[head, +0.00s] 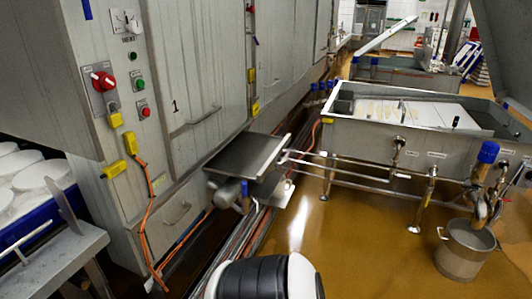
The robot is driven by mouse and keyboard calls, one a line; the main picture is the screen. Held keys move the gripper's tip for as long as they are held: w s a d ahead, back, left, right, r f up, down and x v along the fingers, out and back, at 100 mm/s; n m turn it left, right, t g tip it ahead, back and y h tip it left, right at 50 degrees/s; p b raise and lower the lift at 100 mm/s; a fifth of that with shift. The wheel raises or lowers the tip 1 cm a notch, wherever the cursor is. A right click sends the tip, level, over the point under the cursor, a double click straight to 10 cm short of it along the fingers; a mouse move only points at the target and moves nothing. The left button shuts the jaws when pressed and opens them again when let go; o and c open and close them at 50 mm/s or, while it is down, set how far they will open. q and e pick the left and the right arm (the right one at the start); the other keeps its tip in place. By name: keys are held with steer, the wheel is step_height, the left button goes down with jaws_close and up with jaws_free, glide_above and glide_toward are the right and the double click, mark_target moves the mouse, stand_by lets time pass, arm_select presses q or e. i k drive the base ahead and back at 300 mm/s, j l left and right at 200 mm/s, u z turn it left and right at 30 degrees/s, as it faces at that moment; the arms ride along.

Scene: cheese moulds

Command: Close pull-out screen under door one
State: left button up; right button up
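Door one (198,75), a grey metal panel marked "1" with a bar handle, is flat against the cabinet front in the head view. Below its right part, a flat grey metal screen (247,154) sticks out from the cabinet over the floor, so it stands pulled out. A motor-like cylinder and pipes show beneath it. A smaller panel with a handle (177,213) is low on the cabinet, left of the screen. Neither of my grippers is in view. Only a black and white part, probably of my own arm, shows at the bottom edge.
A steel vat (345,138) on legs stands to the right, with thin rails running toward the screen. A metal bucket (464,250) is on the wet brown floor. Orange cables (148,205) hang by the cabinet. A cart (50,262) is at left. The middle floor is clear.

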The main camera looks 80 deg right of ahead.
mark_target(250, 156)
steer(key=z, duration=2.85)
